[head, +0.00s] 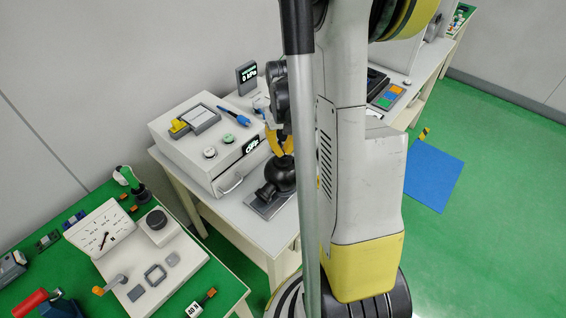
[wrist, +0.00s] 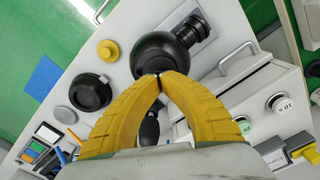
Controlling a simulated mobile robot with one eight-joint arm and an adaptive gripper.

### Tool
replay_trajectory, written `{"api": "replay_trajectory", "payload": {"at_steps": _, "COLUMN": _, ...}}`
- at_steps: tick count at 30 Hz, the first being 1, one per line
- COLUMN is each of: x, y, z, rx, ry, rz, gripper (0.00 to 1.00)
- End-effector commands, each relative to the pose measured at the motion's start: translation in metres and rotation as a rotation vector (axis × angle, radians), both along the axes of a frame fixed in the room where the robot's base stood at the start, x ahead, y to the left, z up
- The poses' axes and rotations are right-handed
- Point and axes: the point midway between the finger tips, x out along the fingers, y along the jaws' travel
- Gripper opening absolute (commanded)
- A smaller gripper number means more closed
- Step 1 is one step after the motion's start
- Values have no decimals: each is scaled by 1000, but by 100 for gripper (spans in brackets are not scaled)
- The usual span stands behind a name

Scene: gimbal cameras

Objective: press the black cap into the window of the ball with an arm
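The ball with an arm is a glossy black ball (wrist: 160,52) with a black ribbed barrel (wrist: 192,30) sticking out to the upper right in the wrist view. In the head view the ball (head: 284,175) stands on a dark plate on the white table. My gripper (wrist: 159,76) has its yellow fingertips together at the near side of the ball, touching it or very close. In the head view my gripper (head: 284,154) reaches down to the ball's top. I cannot make out the black cap or the window; the fingertips cover that spot, and a small dark piece between them cannot be ruled out.
Another round black piece (wrist: 90,92), a yellow knob (wrist: 108,50) and a grey disc (wrist: 65,115) are on the table. A white box (head: 212,140) with a drawer handle stands close beside the ball. A green bench (head: 225,275) is at the lower left.

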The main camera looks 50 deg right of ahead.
Motion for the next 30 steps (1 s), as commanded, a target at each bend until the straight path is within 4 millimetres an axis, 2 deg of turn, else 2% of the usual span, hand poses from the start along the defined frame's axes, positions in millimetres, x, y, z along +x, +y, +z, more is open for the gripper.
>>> {"api": "replay_trajectory", "payload": {"at_steps": 30, "x": 0, "y": 0, "z": -14, "rx": 0, "ry": 0, "rz": 0, "gripper": 0}}
